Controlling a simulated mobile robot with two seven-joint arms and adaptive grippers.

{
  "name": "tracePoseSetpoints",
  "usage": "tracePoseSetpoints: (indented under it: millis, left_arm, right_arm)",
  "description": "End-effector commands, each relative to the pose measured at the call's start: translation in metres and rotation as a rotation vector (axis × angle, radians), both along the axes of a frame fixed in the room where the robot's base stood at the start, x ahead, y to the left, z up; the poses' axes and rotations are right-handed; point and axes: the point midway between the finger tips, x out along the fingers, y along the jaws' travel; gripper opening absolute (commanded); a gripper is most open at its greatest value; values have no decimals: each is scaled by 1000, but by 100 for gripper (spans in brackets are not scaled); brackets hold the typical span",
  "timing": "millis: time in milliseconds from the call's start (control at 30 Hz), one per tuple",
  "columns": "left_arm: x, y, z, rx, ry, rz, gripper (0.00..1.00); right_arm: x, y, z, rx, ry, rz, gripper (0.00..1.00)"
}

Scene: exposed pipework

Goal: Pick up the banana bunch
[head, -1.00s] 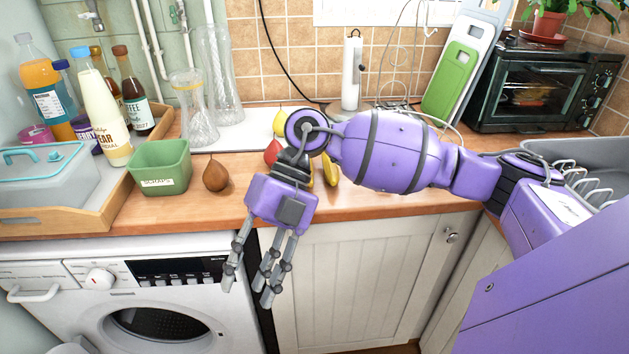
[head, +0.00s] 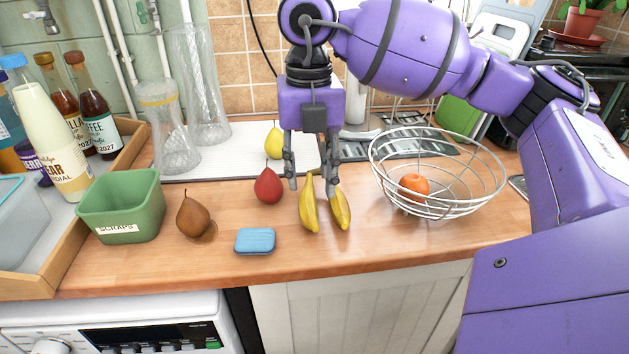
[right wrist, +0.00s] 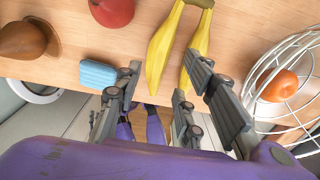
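The banana bunch (head: 310,210) lies on the wooden counter, its two visible yellow bananas spread apart toward the front edge. It also shows in the right wrist view (right wrist: 163,50), stems at the top. My right gripper (head: 311,183) points down at the bunch's back end in the head view, its fingers spread. In the right wrist view my right gripper (right wrist: 165,90) has its fingers apart on either side of the bananas, with nothing clamped. I cannot tell whether any finger touches them. My left gripper is not in view.
A wire basket (head: 440,205) holding an orange (head: 413,187) stands close on the right. A red pear (head: 268,186), yellow pear (head: 274,143), brown pear (head: 193,214), blue sponge-like block (head: 255,241) and green scraps tub (head: 122,206) are on the left.

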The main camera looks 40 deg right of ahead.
Motion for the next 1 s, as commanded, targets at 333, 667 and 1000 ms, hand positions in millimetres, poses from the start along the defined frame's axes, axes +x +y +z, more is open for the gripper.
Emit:
tracePoseSetpoints:
  millis: [333, 667, 1000]
  left_arm:
    - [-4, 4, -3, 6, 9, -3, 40]
    - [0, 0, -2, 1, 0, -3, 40]
    - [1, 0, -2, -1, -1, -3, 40]
  right_arm:
    - [4, 0, -39, 2, 7, 0, 36]
    - [7, 0, -68, 1, 2, 1, 36]
    - [7, 0, -67, 2, 3, 1, 5]
